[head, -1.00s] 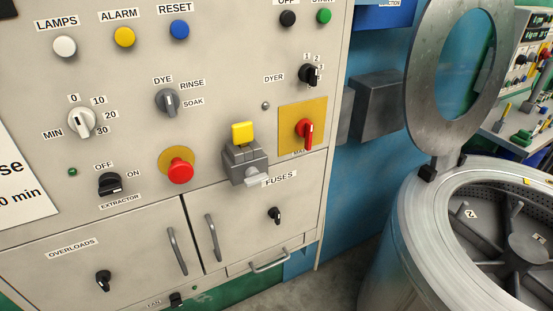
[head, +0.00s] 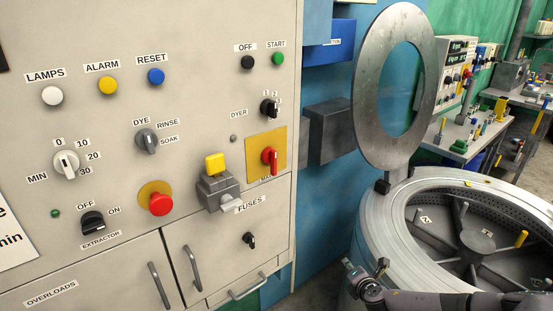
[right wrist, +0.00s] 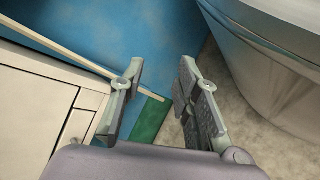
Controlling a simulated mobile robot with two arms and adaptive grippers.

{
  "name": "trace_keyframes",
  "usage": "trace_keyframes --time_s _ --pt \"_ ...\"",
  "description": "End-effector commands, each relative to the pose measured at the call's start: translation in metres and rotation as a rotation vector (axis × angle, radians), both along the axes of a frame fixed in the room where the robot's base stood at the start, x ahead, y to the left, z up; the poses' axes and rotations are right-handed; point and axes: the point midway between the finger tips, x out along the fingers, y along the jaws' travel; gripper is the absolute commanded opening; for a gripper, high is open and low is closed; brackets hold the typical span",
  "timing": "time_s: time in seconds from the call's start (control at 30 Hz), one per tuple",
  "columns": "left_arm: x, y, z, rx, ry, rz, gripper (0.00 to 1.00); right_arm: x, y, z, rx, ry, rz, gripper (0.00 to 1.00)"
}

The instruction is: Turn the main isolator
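The main isolator (head: 270,157) is a red rotary handle on a yellow plate, at the right edge of the cream control panel. Its handle stands roughly upright. The label below it is partly hidden by the fuse block. My right gripper (head: 367,272) is at the lower right of the head view, in front of the drum and well below and right of the isolator. In the right wrist view its two fingers (right wrist: 155,95) are spread apart with nothing between them. My left gripper is not in view.
A grey block with a yellow cap (head: 217,184) sits just left of the isolator. A red mushroom button (head: 160,204) is farther left. A grey box (head: 334,132) juts from the blue wall. The open drum (head: 385,222) with its raised ring lid (head: 366,98) stands at right.

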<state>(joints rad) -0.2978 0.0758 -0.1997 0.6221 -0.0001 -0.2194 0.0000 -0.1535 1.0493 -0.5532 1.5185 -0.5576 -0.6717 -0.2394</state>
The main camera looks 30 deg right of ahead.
Motion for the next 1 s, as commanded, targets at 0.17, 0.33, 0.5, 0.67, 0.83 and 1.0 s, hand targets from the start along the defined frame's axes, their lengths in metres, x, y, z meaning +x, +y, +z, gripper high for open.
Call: trace_keyframes --time_s 0.17,0.33,0.5,0.67,0.83,1.0 --pt "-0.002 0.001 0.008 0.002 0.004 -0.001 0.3 0.035 0.02 0.135 -0.342 -0.081 0.273 0.3" --pt "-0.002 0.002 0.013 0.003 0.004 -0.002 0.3 0.033 0.063 0.24 -0.627 -0.154 0.493 0.3" --pt "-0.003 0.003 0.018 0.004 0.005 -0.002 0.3 0.009 0.114 0.322 -0.853 -0.22 0.667 0.3" --pt "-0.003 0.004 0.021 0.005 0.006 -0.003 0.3 -0.014 0.149 0.365 -0.974 -0.263 0.761 0.3" --pt "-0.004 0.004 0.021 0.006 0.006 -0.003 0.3 -0.024 0.163 0.381 -1.02 -0.281 0.794 0.3" --pt "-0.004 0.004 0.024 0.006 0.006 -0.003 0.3 -0.014 0.166 0.383 -1.021 -0.287 0.797 0.3"
